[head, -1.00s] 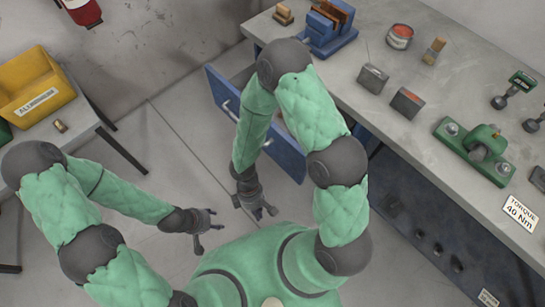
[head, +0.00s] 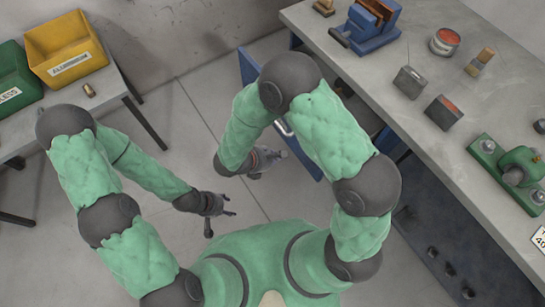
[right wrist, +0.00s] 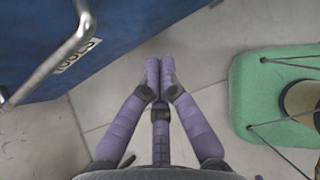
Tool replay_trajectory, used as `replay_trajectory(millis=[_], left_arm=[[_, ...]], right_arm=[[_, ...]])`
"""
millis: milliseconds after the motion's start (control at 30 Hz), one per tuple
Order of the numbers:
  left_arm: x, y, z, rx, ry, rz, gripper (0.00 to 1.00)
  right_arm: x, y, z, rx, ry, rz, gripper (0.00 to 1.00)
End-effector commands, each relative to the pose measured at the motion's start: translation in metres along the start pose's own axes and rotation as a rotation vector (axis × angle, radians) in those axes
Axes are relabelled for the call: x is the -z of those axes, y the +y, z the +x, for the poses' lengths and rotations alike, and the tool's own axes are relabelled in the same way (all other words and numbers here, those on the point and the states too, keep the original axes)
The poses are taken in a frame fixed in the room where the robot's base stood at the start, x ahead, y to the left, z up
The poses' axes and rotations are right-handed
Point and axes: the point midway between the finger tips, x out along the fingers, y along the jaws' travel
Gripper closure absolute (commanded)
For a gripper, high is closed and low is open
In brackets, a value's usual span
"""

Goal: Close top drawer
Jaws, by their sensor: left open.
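The top drawer (head: 304,153) is blue and stands pulled out of the bench; my right arm hides much of it. Its front, with a metal handle (head: 283,127), faces my right gripper (head: 268,158). In the right wrist view the blue drawer front (right wrist: 130,22) fills the upper left, with the bar handle (right wrist: 62,52) and a TOOLS label. There my right gripper (right wrist: 160,72) has its purple fingers drawn together, empty, to the right of the handle and apart from it. My left gripper (head: 222,205) is open and empty over the floor, away from the drawer.
The grey workbench (head: 440,160) carries a blue vise (head: 368,28), a red-topped tin (head: 444,41), a brush, small blocks and a green fixture (head: 510,170). A side table at left holds a yellow bin (head: 65,48) and a green bin (head: 15,85). Floor between is clear.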

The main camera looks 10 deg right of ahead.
Motion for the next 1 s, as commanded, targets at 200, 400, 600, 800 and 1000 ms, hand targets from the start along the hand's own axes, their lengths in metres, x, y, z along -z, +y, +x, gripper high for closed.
replay_trajectory(millis=[200,400,600,800,1000], left_arm=[[0.001,-0.007,0.019,0.000,0.000,0.000,0.45],[0.001,-0.010,0.028,0.000,0.000,0.000,0.45],[0.001,-0.011,0.031,0.000,0.000,0.000,0.45],[0.001,-0.011,0.031,0.000,0.000,0.000,0.45],[0.001,-0.011,0.031,0.000,0.000,0.000,0.45]], right_arm=[[0.002,-0.001,0.045,0.005,0.001,0.003,1.00],[-0.015,-0.001,0.066,0.004,0.002,0.005,1.00],[-0.026,0.000,0.075,0.001,0.002,0.003,1.00],[-0.028,0.000,0.076,0.001,0.001,0.001,1.00],[-0.028,0.000,0.076,0.001,0.001,0.002,1.00]])
